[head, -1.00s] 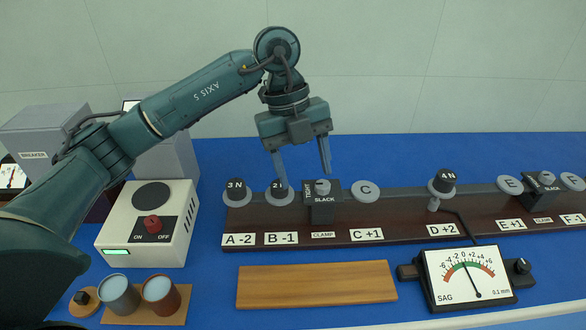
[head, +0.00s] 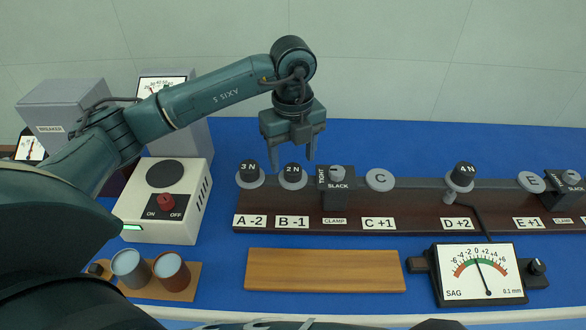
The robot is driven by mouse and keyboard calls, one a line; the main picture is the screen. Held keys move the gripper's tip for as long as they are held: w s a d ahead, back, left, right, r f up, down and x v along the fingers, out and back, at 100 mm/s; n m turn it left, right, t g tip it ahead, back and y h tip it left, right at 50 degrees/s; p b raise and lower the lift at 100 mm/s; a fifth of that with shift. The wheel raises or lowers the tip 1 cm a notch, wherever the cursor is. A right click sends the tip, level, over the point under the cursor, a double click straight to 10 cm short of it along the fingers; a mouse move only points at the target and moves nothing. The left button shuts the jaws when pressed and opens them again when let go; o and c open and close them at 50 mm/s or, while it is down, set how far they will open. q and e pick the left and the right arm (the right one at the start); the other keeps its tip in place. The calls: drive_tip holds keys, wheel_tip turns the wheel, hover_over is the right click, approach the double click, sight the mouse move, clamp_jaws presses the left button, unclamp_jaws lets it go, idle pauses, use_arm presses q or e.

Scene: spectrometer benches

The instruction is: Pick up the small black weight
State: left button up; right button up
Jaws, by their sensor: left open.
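Three black weights sit on round grey pads along the dark rail (head: 400,206). They are marked 3 N (head: 249,172) at A, 2 N (head: 292,170) at B and 4 N (head: 463,172) at D. The 2 N weight looks the smallest. My left gripper (head: 296,156) is open and empty, fingers pointing down. Its fingertips show just above and behind the 2 N weight; I cannot tell whether they touch it. My right gripper is not in view.
A black clamp (head: 334,198) stands close right of the 2 N weight. Pad C (head: 379,180) is empty. A wooden board (head: 324,284), a SAG gauge (head: 480,272), two cups (head: 130,268) and a cream switch box (head: 150,232) stand around. Blue bench behind the rail is free.

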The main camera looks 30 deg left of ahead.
sight(293, 168)
use_arm(q)
drive_tip(key=shift+f, duration=1.5)
drive_tip(key=shift+c, duration=0.3)
drive_tip(key=c, duration=1.1)
drive_tip(key=shift+r, duration=0.1)
